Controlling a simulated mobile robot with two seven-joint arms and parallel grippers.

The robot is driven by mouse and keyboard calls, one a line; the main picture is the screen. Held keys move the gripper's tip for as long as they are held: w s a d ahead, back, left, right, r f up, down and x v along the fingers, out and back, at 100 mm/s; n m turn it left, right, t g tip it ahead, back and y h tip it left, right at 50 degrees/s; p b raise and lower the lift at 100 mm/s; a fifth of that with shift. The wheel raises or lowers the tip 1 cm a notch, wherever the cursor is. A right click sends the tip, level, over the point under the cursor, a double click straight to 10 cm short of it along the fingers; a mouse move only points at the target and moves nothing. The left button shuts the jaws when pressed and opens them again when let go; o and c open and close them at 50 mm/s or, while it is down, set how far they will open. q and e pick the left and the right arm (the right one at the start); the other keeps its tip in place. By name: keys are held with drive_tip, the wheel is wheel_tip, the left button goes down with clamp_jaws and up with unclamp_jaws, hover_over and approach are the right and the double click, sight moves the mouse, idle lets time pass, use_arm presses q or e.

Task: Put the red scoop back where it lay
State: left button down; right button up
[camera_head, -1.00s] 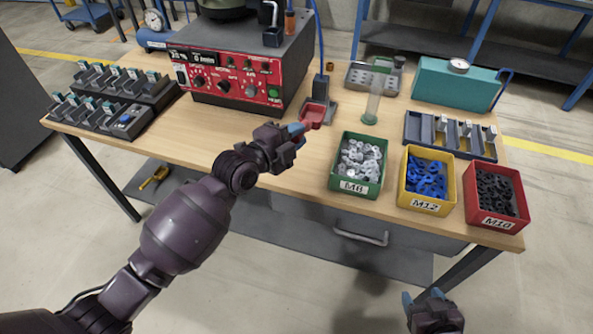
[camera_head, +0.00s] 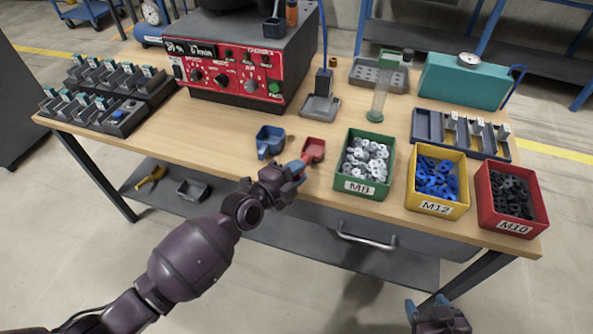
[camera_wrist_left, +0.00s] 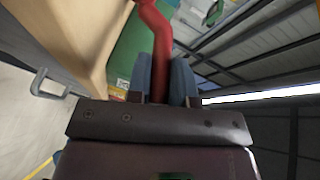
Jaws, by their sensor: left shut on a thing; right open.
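The red scoop (camera_head: 314,150) is over the front part of the table, just left of the green M8 bin. My left gripper (camera_head: 299,166) is shut on its handle; I cannot tell whether the scoop touches the tabletop. In the left wrist view the red handle (camera_wrist_left: 158,40) runs up between the blue fingertips (camera_wrist_left: 160,80), and the scoop's bowl is out of sight. My right gripper (camera_head: 426,308) is open and empty, low at the front right, off the table.
A blue scoop (camera_head: 269,141) lies on the table just left of the red one. The M8 bin (camera_head: 345,185), yellow M12 bin (camera_head: 432,207) and red M10 bin (camera_head: 513,226) stand to the right. A grey tray (camera_head: 320,108) stands behind. The tabletop left of the blue scoop is clear.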

use_arm(q)
drive_tip(key=shift+r, duration=0.15)
use_arm(e)
drive_tip(key=shift+s, duration=0.15)
use_arm(q)
drive_tip(key=shift+f, duration=0.2)
drive_tip(key=c, duration=1)
unclamp_jaws()
use_arm(e)
drive_tip(key=shift+a+f, duration=0.1)
drive_tip(key=shift+f, duration=0.05)
use_arm(q)
drive_tip(key=shift+r, duration=0.25)
drive_tip(key=p+v, duration=0.1)
drive_tip(key=v, duration=1.1)
drive_tip(key=shift+f, duration=0.1)
use_arm(e)
drive_tip(key=shift+s+r, duration=0.3)
